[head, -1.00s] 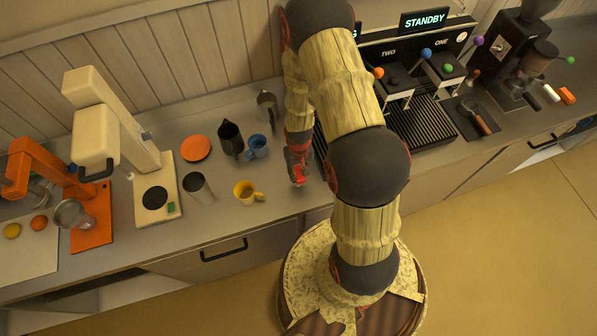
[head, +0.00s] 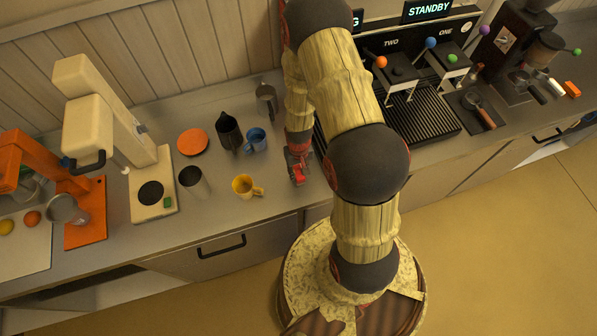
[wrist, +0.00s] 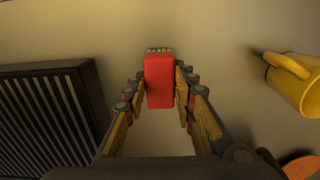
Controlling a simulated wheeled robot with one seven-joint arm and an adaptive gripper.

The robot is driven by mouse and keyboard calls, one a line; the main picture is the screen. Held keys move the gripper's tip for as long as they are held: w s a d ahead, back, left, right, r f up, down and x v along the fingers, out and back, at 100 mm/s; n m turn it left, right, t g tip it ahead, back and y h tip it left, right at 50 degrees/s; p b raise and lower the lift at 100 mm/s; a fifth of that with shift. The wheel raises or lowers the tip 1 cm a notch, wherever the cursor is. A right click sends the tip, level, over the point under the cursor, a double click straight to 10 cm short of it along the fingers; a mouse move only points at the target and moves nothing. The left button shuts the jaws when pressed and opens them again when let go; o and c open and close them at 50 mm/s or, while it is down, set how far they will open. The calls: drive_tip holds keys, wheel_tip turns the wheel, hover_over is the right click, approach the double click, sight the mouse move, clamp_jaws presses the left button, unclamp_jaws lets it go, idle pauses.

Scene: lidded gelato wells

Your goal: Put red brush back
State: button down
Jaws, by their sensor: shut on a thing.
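The red brush (wrist: 159,82) is between the fingers of my gripper (wrist: 158,95) in the wrist view. Its pale bristles (wrist: 159,50) point toward the top of that view. The gripper is shut on its red block, with a finger along each side. In the head view, a bit of the red brush (head: 300,171) shows at my gripper (head: 297,165), over the counter right of the yellow cup. I cannot tell whether the brush touches the counter.
The yellow cup (head: 246,187) stands left of my gripper, with the blue mug (head: 256,140) behind it. The black drip grate (wrist: 45,110) is on the other side, under the coffee machine. The grinder (head: 512,50) stands at the right. Bare counter surrounds the gripper.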

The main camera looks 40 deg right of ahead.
sight(299, 172)
drive_tip(key=shift+f+b, duration=0.3)
drive_tip(key=shift+f, duration=0.05)
drive_tip(key=c, duration=1.8)
unclamp_jaws()
drive_tip(key=shift+o, duration=0.8)
drive_tip(key=o, duration=0.4)
drive_tip(key=shift+r, duration=0.15)
drive_tip(key=shift+r+p, duration=2.45)
drive_tip(key=shift+r, duration=1.45)
